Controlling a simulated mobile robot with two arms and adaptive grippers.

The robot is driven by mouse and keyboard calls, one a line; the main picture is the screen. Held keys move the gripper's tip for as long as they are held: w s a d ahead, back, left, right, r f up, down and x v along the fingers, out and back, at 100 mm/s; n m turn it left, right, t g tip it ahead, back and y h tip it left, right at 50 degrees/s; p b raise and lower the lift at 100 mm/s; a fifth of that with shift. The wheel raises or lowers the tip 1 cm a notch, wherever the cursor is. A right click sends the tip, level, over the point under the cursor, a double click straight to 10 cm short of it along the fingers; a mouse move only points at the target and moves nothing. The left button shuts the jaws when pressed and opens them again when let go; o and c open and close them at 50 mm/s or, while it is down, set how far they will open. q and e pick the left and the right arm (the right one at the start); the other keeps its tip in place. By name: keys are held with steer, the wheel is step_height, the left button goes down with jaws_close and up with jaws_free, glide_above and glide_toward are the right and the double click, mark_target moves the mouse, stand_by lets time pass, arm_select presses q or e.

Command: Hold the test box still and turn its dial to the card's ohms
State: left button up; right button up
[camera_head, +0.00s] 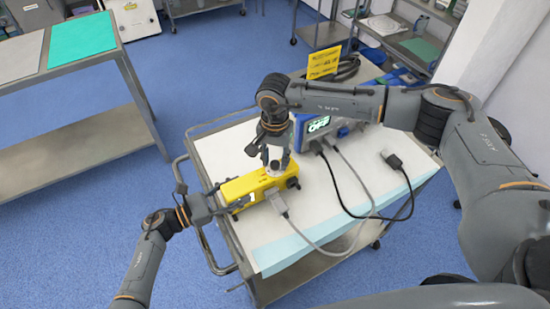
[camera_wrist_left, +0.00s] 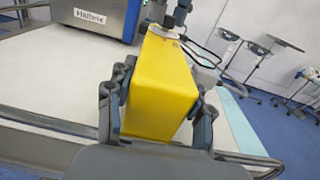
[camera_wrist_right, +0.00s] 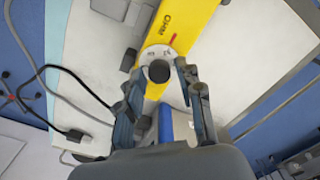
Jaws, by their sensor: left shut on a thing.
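The yellow test box (camera_head: 245,188) lies on the cart top near its left edge. My left gripper (camera_wrist_left: 158,105) is shut on the test box, with one finger on each side, in the left wrist view. A black dial knob (camera_wrist_right: 158,72) on a white disc shows on the box's face in the right wrist view, with a red mark beside it. My right gripper (camera_wrist_right: 156,88) is open, its fingertips spread to either side of the knob with visible gaps. A yellow card (camera_head: 323,62) stands behind the blue device; its writing is too small to read.
A blue monitor device (camera_head: 315,130) with a green lit screen stands right of the box. A grey cable (camera_head: 350,170) and black plug (camera_head: 392,159) lie on the cart (camera_head: 290,231).

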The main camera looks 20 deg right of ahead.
mark_target(275, 163)
steer(key=shift+o, duration=0.2)
step_height(275, 163, up, 12)
stand_by(0.6)
arm_select(q)
steer(key=o, duration=1.5)
steer(key=shift+o, duration=0.2)
steer(key=shift+a, duration=0.1)
